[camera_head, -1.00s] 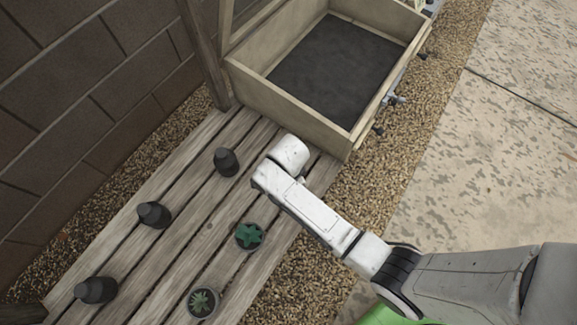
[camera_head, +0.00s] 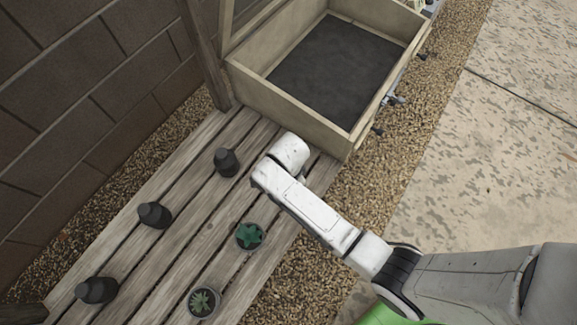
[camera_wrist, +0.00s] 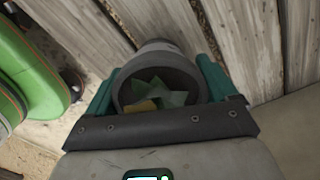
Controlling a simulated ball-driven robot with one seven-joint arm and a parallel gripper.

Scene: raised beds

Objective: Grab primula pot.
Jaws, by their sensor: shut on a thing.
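The primula pot (camera_wrist: 125,90) is a round dark grey pot in the middle of the wrist view. Broad green leaves and a small yellow patch (camera_wrist: 146,106) show inside its rim. My gripper (camera_wrist: 160,86) has a green finger on each side of the pot and is shut on it. The pot is over or on the wooden slats; I cannot tell whether it touches them. In the head view my arm hides the gripper and this pot.
On the slatted bench (camera_head: 215,225) stand two small potted plants (camera_head: 249,236) (camera_head: 200,303) and three dark tapered objects (camera_head: 226,162) (camera_head: 155,215) (camera_head: 97,290). A wooden raised bed (camera_head: 290,108) with dark soil adjoins the far end. A block wall (camera_head: 80,100) bounds the left.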

